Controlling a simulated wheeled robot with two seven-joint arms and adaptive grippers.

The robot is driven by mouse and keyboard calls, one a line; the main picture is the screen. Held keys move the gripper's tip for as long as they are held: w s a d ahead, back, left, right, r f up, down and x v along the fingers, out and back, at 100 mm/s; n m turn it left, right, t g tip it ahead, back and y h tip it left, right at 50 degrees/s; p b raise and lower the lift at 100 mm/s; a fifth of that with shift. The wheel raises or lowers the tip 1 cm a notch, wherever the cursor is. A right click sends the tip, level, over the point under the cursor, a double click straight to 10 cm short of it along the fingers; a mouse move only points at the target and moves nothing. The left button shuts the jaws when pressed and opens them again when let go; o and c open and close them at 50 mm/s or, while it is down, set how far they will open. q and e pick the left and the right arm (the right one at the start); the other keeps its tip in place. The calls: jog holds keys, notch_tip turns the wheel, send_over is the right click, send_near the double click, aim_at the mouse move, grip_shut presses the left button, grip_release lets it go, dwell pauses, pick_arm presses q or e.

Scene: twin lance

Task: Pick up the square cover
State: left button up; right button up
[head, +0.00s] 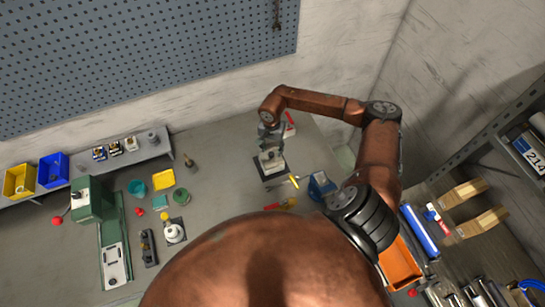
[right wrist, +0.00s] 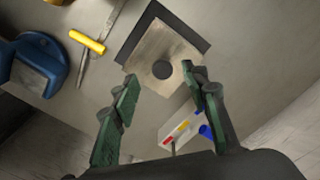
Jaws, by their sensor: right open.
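The dark base (head: 275,173) also shows in the head view, under my right gripper (head: 270,153). My right gripper (right wrist: 161,78) is open, with its green-padded fingers to either side of the cover's near corner. I cannot tell its height above the cover. Nothing is held between the fingers. My left gripper is not in view.
A yellow-handled tool (right wrist: 87,42) and a blue object (right wrist: 38,62) lie left of the base. A pale block with coloured marks (right wrist: 182,130) lies near the right fingers. Several small parts and a green machine (head: 112,240) occupy the bench's left side.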

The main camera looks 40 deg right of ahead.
aim_at(271, 154)
notch_tip(271, 154, down, 4)
jog(key=shift+w+r+p, duration=0.15)
jog(key=shift+r+p, duration=0.05)
jog(key=shift+p, duration=0.65)
jog(key=shift+f, duration=0.6)
jog(key=shift+c, duration=0.6)
grip_shut()
jog(key=shift+r, duration=0.1)
